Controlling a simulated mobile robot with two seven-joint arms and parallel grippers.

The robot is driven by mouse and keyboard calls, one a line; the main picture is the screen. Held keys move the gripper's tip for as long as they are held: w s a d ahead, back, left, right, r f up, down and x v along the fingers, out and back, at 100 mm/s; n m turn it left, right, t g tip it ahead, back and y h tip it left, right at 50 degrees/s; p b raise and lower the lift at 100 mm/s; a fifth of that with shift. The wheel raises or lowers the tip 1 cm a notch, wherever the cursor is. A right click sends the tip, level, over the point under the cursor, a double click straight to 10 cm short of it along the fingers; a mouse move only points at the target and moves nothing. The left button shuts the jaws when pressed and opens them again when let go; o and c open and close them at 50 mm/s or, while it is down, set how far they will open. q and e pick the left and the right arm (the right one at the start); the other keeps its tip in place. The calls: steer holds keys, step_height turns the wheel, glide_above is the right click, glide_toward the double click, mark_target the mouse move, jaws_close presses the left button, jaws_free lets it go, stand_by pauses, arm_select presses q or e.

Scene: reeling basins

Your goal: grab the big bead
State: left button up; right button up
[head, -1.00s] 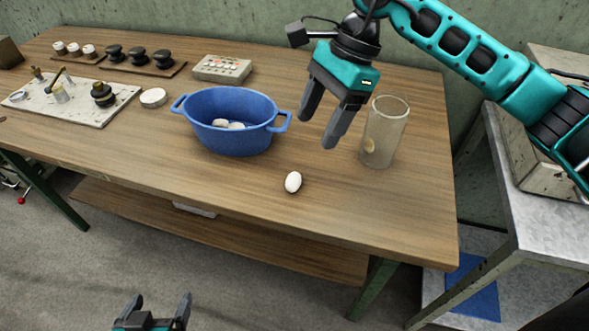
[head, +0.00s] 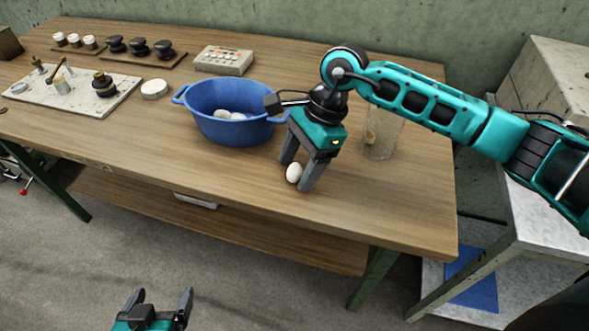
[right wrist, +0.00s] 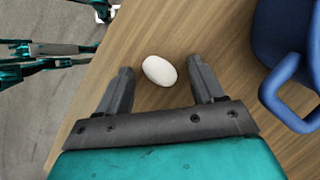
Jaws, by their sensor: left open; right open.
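A white, egg-shaped piece (head: 294,173) lies on the wooden table near its front edge; I see nothing there that is clearly a bead. My right gripper (head: 297,176) is open and points down over it, with one finger on each side in the head view. In the right wrist view the white piece (right wrist: 159,71) lies between and slightly beyond the open fingertips (right wrist: 160,66), with gaps on both sides. My left gripper (head: 162,293) is open and empty, low in front of the table.
A blue two-handled basin (head: 215,122) with whitish pieces inside stands just left of my right gripper; its handle (right wrist: 283,88) is close in the wrist view. The glass stands to the right, partly behind my right arm. The table's front left part is clear.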

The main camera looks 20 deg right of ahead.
steer(key=c, duration=0.7)
steer(key=shift+r, duration=0.15)
